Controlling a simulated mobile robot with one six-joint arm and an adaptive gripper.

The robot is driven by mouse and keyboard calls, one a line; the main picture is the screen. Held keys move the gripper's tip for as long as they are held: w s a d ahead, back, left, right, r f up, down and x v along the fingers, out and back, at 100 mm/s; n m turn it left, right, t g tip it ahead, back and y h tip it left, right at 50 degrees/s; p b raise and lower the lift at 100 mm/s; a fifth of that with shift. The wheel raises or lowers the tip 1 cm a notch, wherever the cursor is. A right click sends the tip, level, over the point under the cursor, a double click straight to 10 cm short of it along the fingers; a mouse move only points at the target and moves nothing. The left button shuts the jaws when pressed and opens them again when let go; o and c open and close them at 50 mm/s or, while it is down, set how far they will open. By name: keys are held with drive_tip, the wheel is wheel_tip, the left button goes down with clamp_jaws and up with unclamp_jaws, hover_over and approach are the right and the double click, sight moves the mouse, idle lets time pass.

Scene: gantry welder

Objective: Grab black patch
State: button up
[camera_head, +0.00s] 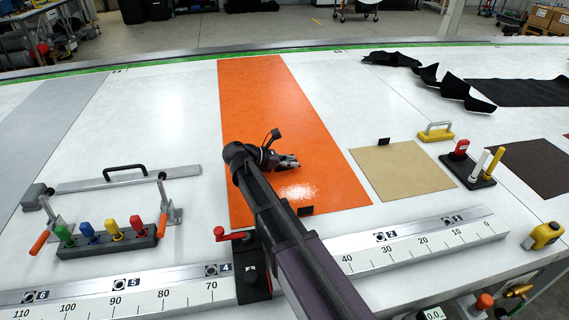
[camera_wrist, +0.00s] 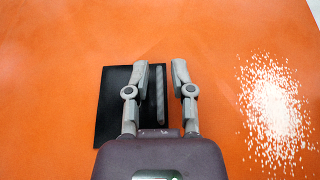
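A black patch (camera_wrist: 112,105) lies flat on the orange sheet (camera_wrist: 50,60) in the wrist view. A narrow grey ribbed strip (camera_wrist: 160,95) runs along its right side. My gripper (camera_wrist: 160,70) is over the patch's right part, its two fingers apart, one on each side of the strip. No contact is visible. In the head view my gripper (camera_head: 290,161) is above the orange sheet (camera_head: 265,90). A small black piece (camera_head: 306,211) is at that sheet's near edge; I cannot tell whether it is the same patch. Another black piece (camera_head: 384,142) is at the tan sheet's far edge.
A long ruler rail (camera_head: 390,250) crosses the near side of the table. A red-handled clamp (camera_head: 232,235) stands by my arm. A rack of coloured handles (camera_head: 105,240) is at left. The tan sheet (camera_head: 400,172) and a yellow-handled tool (camera_head: 436,134) are at right.

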clamp_jaws()
drive_tip(key=shift+r, duration=0.2)
wheel_tip(320, 180, up, 4)
drive_tip(key=p, duration=0.4)
drive_tip(key=shift+f, duration=0.25)
drive_tip(key=s, duration=0.5)
drive_tip(key=s+d, duration=0.1)
drive_tip(key=s, duration=0.4)
drive_tip(key=s+r+p, duration=0.1)
drive_tip(key=s, duration=0.5)
drive_tip(key=shift+d, duration=0.4)
drive_tip(key=shift+r, duration=0.1)
